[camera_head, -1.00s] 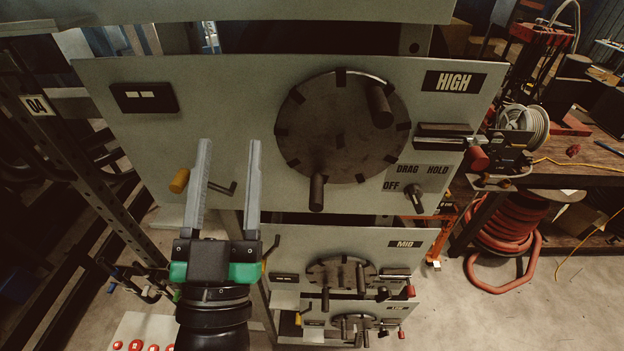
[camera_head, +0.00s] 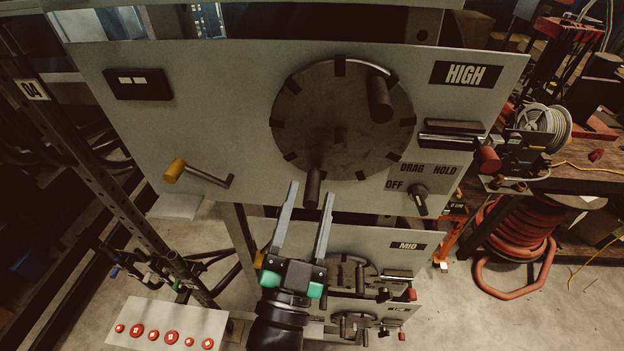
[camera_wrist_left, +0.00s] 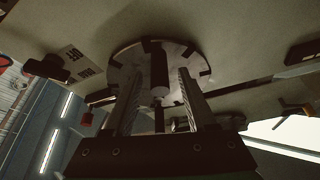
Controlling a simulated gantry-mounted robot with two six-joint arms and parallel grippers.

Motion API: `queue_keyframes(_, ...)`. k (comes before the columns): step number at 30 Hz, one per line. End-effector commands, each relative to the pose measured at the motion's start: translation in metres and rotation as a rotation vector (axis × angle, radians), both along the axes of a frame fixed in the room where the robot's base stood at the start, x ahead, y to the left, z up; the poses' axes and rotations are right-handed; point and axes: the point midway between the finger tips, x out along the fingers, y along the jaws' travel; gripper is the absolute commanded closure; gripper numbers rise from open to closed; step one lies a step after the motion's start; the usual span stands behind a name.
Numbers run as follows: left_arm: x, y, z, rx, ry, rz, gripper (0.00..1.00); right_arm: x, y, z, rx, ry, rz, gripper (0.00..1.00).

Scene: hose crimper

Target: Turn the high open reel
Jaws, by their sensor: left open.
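The high reel (camera_head: 335,125) is a dark round disc with notches at its rim, on the grey panel labelled HIGH. One handle peg (camera_head: 380,98) sticks out at its upper right and another, the lower peg (camera_head: 313,188), at its bottom. My left gripper (camera_head: 308,192) is open, fingers pointing up, with the lower peg between its fingertips in the head view. In the left wrist view the peg (camera_wrist_left: 159,75) stands between the spread fingers, with gaps at both sides. The reel also shows there (camera_wrist_left: 122,62). My right gripper is not in view.
A selector knob (camera_head: 419,195) marked OFF, DRAG and HOLD sits right of the reel. A yellow-handled lever (camera_head: 175,170) is at the left. The MID panel (camera_head: 375,240) lies below. A plate with red buttons (camera_head: 150,322) is at lower left.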

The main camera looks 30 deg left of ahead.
Motion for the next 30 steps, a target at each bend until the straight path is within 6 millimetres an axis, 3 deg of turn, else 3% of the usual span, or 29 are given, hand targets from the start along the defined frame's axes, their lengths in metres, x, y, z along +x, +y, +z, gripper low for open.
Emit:
queue_keyframes(5, 0.018, 0.004, 0.008, 0.000, 0.001, 0.002, 0.44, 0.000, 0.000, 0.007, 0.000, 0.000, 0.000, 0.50)
queue_keyframes(13, 0.021, 0.004, 0.007, 0.000, 0.000, 0.000, 0.44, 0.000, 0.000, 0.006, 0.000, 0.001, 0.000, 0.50)
queue_keyframes(23, 0.020, 0.004, 0.007, 0.000, 0.000, 0.000, 1.00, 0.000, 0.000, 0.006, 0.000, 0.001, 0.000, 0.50)
queue_keyframes(30, 0.020, 0.004, 0.007, 0.000, 0.000, 0.000, 1.00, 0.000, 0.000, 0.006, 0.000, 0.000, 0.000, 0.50)
